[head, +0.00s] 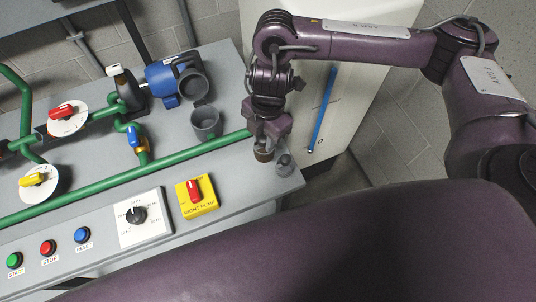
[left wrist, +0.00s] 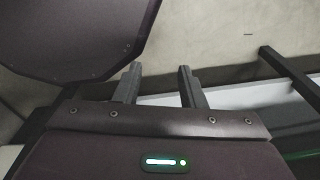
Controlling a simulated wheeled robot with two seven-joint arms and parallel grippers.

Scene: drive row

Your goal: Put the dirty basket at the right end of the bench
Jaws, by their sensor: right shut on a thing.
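My right gripper (head: 266,141) reaches down over the right end of the grey bench (head: 235,180). It is shut on a small brownish basket (head: 263,156), which looks like the dirty one. The basket is at or just above the bench top; I cannot tell if it touches. A small grey cylindrical piece (head: 284,163) stands close to its right, near the bench's right edge. My left gripper (left wrist: 158,82) shows in the left wrist view with its fingers apart and nothing between them. It is not clear in the head view.
A grey cup (head: 205,122) stands behind the green pipe (head: 190,152). A yellow switch plate (head: 208,204), a dial and buttons line the front. A white cabinet (head: 345,75) stands beyond the bench.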

